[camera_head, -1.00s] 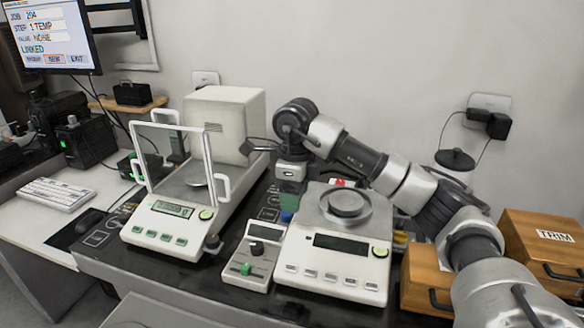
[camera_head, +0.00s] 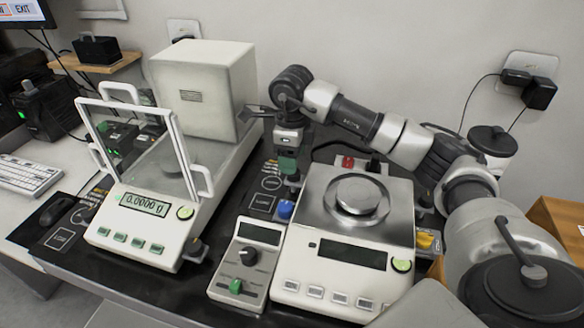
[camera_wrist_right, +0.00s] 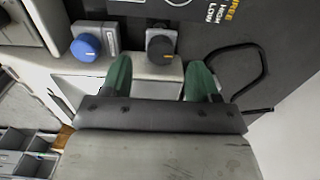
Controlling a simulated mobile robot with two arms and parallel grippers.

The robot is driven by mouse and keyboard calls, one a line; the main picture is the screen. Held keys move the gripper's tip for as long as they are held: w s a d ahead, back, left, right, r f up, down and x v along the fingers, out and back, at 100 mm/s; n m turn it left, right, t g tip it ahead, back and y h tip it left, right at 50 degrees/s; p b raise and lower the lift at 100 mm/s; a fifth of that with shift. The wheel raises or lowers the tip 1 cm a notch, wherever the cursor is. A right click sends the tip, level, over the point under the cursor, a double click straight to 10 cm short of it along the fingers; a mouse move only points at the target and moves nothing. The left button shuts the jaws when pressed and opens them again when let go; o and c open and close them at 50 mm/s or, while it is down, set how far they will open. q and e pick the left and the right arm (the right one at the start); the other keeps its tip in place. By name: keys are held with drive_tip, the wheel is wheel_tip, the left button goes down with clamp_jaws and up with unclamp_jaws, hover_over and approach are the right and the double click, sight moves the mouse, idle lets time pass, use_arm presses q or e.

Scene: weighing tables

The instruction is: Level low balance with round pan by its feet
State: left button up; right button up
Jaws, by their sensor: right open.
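The low balance (camera_head: 330,282) stands on the dark table at centre right, with a round metal pan (camera_head: 358,196) on top and a dark, blank display. My right gripper (camera_head: 289,165) hangs behind its back left corner, green fingers pointing down. In the right wrist view my right gripper (camera_wrist_right: 160,78) is open, its green fingers apart with nothing held between them. A black knob with an orange mark (camera_wrist_right: 160,47) lies just beyond the fingertips, roughly between them. A blue knob (camera_wrist_right: 88,47) is beside it, and also shows in the head view (camera_head: 286,208). My left gripper is out of view.
A glass-shielded balance (camera_head: 140,232) stands at left, its display reading about 0.0000. A small control box (camera_head: 240,268) with a black dial and green switch sits between the balances. Red and black knobs stand behind the low balance. A wooden box (camera_head: 560,215) is at right.

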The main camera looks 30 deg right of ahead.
drive_tip(key=shift+f, duration=2.15)
drive_tip(key=shift+c, duration=0.4)
drive_tip(key=c, duration=0.9)
drive_tip(key=shift+o, duration=0.3)
drive_tip(key=shift+w+d+m+p, duration=0.1)
drive_tip(key=shift+m+p, duration=0.4)
drive_tip(key=shift+m, duration=2.3)
drive_tip(key=o, duration=0.9)
